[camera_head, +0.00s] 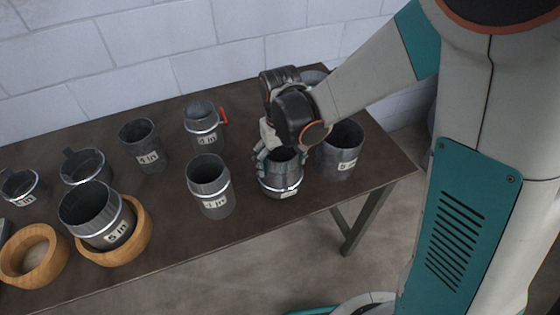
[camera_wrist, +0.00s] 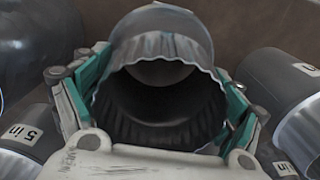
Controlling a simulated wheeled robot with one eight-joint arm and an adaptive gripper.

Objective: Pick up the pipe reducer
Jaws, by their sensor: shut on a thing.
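The pipe reducer (camera_head: 281,187) is a short grey metal duct piece with a bright band and a label, standing near the front edge of the dark table, right of centre. My gripper (camera_head: 280,163) reaches down from above with its fingers on either side of it. In the wrist view the reducer (camera_wrist: 160,105) shows a crimped open rim and a hollow inside, between the teal finger pads of my gripper (camera_wrist: 163,103). The gripper is shut on it. I cannot tell whether its base is clear of the table.
A 5 in pipe (camera_head: 341,160) stands close on the right, a 4 in pipe (camera_head: 211,200) on the left. A red-handled piece (camera_head: 202,135) and another pipe (camera_head: 140,135) stand behind. At left a 5 in pipe (camera_head: 85,210) sits in a wooden ring (camera_head: 140,240), beside an empty ring (camera_head: 22,278).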

